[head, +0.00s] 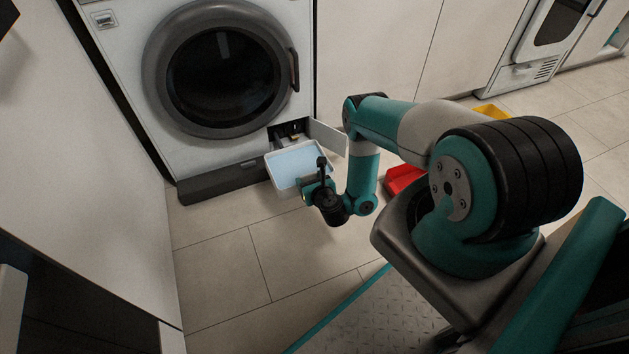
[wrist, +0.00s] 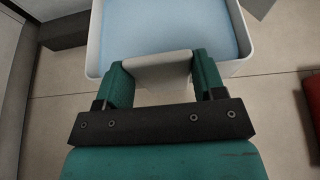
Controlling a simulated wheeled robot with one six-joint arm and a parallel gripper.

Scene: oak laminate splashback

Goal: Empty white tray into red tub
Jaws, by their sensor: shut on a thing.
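The white tray (head: 271,157) is in front of the washing machine's low open hatch, with light blue liquid in it. In the wrist view the tray (wrist: 244,42) fills the top, with the liquid (wrist: 170,26) inside its rim. My gripper (head: 310,180) is at the tray's near side. In the wrist view my gripper (wrist: 158,80) is shut on the tray's pale handle (wrist: 158,68). The red tub (head: 401,178) stands on the floor to the right, partly hidden by my arm. A red edge, likely the tub (wrist: 312,100), shows at the right of the wrist view.
The washing machine (head: 165,150) stands behind the tray, with its small hatch flap (head: 328,137) swung out right of the opening. A yellow object (head: 490,112) lies farther right. The tiled floor (head: 235,235) in front is clear.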

